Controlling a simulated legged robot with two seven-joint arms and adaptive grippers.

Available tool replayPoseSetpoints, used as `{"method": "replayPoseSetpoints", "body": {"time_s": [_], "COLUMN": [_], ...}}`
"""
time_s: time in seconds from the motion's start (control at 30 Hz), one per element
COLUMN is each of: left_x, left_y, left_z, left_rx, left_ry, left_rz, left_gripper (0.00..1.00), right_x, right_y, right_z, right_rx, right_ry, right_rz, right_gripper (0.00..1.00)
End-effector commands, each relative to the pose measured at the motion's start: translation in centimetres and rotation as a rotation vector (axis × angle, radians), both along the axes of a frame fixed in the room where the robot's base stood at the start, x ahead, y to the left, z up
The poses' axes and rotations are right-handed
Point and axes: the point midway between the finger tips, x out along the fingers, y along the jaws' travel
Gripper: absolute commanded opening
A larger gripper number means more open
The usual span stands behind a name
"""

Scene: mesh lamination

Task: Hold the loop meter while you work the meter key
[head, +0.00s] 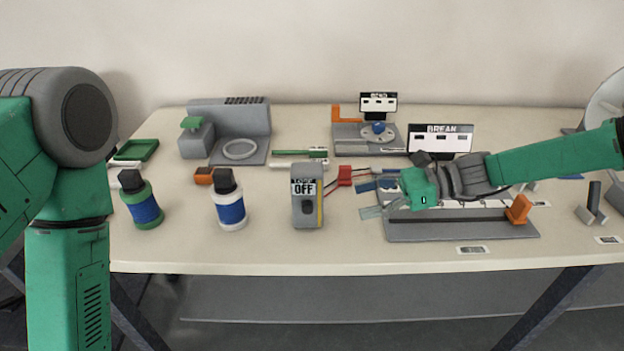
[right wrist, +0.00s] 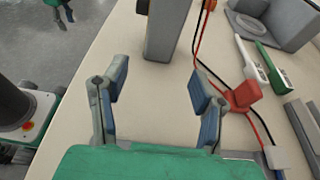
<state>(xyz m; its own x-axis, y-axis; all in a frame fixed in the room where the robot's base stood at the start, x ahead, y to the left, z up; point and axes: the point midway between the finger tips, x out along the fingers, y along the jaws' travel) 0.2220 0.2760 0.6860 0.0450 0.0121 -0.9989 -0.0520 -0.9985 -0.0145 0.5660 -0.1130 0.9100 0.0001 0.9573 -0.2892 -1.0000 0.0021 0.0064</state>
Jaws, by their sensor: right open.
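The loop meter (head: 307,211) is a grey upright box with an OFF display and a yellow strip on its right side. It stands near the table's front edge. In the right wrist view the grey meter body (right wrist: 166,32) is ahead of the fingers, cut by the top edge. My right gripper (head: 368,198) is right of the meter, pointing at it, open and apart from it. Its two blue-grey fingers (right wrist: 158,95) have bare table between them. I cannot make out a separate meter key.
A red clip (head: 345,176) with red and black wires lies behind the right gripper. White (head: 230,212) and green (head: 145,208) bottles stand left of the meter. A grey bar fixture (head: 462,230) lies under the right arm. The table front between meter and fixture is clear.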

Motion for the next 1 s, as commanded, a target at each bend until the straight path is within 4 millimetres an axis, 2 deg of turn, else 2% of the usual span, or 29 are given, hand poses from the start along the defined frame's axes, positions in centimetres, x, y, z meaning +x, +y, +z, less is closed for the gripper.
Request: {"method": "replayPoseSetpoints", "body": {"time_s": [0.27,0.57,0.7,1.0], "left_x": [-0.1,-0.1,-0.1,-0.1], "left_y": [0.0,0.0,0.0,0.0], "left_z": [-0.8,-2.8,-3.1,-3.5], "left_rx": [0.000,0.000,0.000,0.000], "left_ry": [0.003,0.003,0.002,0.002], "left_rz": [0.001,0.001,0.000,0.000], "left_gripper": [0.40,0.40,0.40,0.40], "right_x": [-0.1,0.0,-0.1,0.0], "right_y": [1.6,5.6,7.5,9.5], "right_z": [-0.6,-2.2,-2.4,-3.0], "right_rx": [0.001,0.002,0.001,0.001], "right_ry": [0.000,0.002,0.001,0.002], "right_rz": [0.004,0.004,0.004,0.003], "right_gripper": [0.53,0.53,0.53,0.53]}}
